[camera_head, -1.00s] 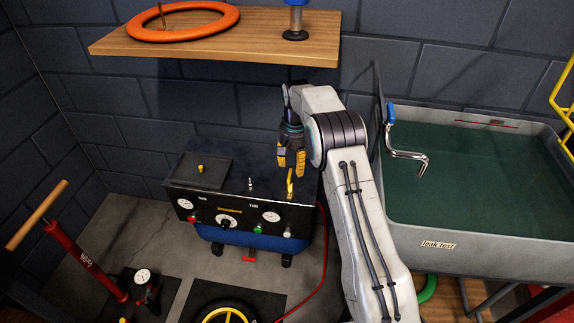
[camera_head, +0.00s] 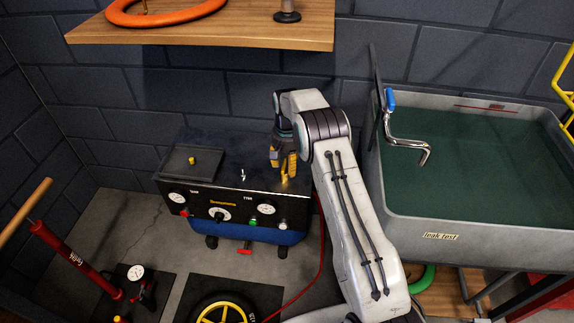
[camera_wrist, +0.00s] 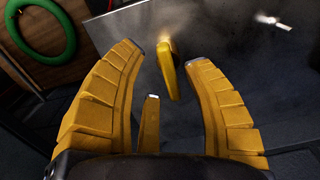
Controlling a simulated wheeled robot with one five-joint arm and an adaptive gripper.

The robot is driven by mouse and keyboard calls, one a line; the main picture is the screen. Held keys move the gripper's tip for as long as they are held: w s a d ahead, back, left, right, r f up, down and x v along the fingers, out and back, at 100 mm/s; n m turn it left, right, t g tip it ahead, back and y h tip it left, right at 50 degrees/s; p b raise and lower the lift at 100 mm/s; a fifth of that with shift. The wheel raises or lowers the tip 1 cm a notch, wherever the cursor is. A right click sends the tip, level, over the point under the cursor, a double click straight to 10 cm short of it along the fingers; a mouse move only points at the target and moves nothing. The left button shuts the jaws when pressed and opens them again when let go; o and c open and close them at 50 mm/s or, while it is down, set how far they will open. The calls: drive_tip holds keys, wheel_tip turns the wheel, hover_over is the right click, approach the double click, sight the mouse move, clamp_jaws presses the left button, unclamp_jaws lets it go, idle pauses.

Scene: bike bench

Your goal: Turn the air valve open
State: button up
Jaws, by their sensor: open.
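The compressor (camera_head: 235,185) is a black-topped box with gauges, over a blue tank. The air valve's yellow lever (camera_wrist: 168,72) stands on its top; in the wrist view it shows between the fingertips. My gripper (camera_wrist: 168,55) has its yellow fingers spread, one to each side of the lever, with visible gaps to both. In the head view my gripper (camera_head: 284,168) is over the right part of the compressor's top and mostly hides the lever.
A small silver toggle (camera_head: 243,174) and a yellow knob (camera_head: 192,159) stand on the compressor's top. The wooden shelf (camera_head: 235,35) is on the wall behind. A red hose (camera_head: 321,245) runs down.

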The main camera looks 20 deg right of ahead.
drive_tip(key=shift+o, duration=0.3)
drive_tip(key=shift+f, duration=0.1)
clamp_jaws()
